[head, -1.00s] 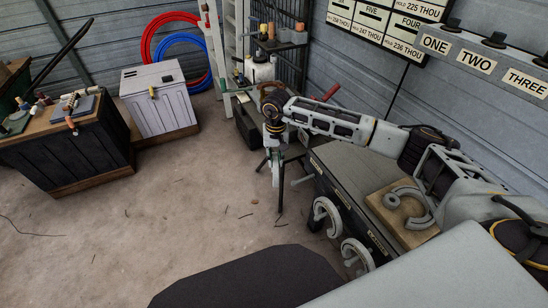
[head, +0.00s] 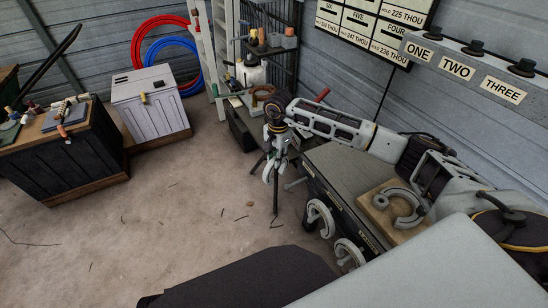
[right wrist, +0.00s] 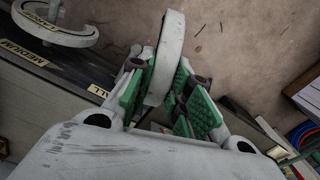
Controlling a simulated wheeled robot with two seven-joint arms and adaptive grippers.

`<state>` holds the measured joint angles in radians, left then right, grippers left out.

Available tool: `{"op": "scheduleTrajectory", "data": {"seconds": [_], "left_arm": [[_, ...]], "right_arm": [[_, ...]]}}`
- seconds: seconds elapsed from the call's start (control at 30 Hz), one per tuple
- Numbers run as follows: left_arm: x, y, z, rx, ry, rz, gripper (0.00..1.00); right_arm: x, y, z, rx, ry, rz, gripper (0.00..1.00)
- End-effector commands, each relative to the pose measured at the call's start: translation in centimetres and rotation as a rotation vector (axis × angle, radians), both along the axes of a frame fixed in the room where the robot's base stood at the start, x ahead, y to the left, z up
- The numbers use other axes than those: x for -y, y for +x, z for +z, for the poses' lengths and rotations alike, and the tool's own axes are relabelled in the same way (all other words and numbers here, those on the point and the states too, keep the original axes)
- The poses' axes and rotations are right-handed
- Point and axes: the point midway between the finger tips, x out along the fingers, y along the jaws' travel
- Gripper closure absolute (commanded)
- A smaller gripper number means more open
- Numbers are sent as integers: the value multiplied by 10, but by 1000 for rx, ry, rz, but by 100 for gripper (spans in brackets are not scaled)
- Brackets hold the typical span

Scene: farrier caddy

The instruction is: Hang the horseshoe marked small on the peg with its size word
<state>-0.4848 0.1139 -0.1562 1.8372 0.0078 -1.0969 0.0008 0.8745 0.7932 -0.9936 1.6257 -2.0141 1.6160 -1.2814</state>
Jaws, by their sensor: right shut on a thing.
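My right gripper (head: 275,158) is shut on a grey horseshoe (head: 268,174), held off the far end of the dark caddy (head: 335,165). In the right wrist view the green pads of the gripper (right wrist: 160,88) clamp this horseshoe (right wrist: 168,55); no size word shows on it. Below the gripper a caddy label (right wrist: 98,90) is partly covered, with only "ALL" readable. A "MEDIUM" label (right wrist: 30,52) is left of it. Two other horseshoes hang on the caddy's side, a farther one (head: 313,222) and a nearer one (head: 341,256). My left gripper is out of view.
A wooden board (head: 405,232) on the caddy's near end carries a grey curved piece (head: 420,210). A tool bench (head: 65,155) and a white cabinet (head: 150,110) stand at left. A shelf rack (head: 285,45) stands behind. The floor left of the caddy is mostly clear.

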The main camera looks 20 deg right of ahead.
Motion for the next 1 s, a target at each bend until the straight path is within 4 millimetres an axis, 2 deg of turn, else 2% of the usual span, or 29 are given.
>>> {"op": "scheduleTrajectory", "data": {"seconds": [0.03, 1.0], "left_arm": [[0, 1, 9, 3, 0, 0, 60], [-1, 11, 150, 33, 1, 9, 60]], "right_arm": [[2, -1, 3, -1, 1, -40, 100], [38, -12, 30, -22, -2, -896, 100]]}}
